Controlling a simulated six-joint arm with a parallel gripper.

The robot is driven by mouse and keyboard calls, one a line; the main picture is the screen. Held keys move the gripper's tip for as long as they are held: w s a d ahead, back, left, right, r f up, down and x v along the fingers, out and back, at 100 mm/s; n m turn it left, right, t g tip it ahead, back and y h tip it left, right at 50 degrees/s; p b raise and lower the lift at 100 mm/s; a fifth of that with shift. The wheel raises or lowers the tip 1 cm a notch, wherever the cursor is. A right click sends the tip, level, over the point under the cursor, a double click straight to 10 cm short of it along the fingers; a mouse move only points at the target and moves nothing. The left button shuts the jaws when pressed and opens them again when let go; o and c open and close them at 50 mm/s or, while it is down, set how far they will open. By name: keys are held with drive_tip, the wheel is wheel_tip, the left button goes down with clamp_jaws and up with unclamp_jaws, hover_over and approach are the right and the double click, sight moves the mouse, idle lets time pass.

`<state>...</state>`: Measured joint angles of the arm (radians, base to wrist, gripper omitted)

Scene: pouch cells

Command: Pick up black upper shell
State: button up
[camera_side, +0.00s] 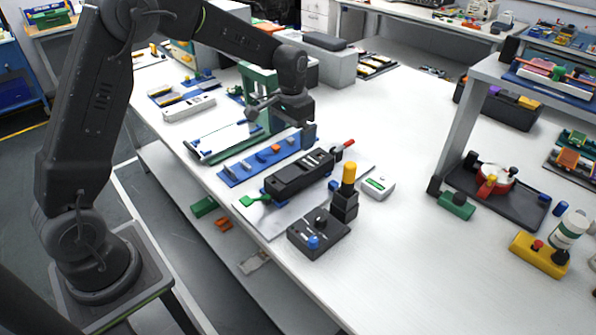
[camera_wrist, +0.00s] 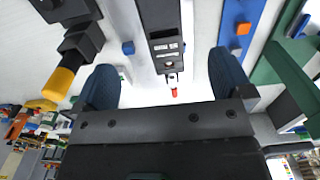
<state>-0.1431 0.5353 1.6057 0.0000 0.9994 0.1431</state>
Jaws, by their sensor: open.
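A long black shell (camera_side: 300,175), probably the black upper shell, lies on a light plate near the table's front edge, with small white markings on top. In the wrist view the black shell (camera_wrist: 161,22) extends from the top edge, between and beyond my fingers. My gripper (camera_side: 308,134) is above and behind the shell in the side view, apart from it. In the wrist view my gripper (camera_wrist: 165,82) has its two dark fingers spread wide with nothing held between them. The shell's far end is cut off in the wrist view.
A black post with a yellow knob (camera_side: 348,174) stands close beside the shell. A black control box (camera_side: 318,235) with a blue button is in front. A red-tipped lever (camera_side: 346,145) and a blue strip (camera_side: 238,170) are nearby.

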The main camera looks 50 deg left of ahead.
sight(292, 171)
wheel_tip(292, 171, down, 13)
drive_tip(key=shift+f, duration=0.15)
idle(0.4)
drive_tip(key=c, duration=1)
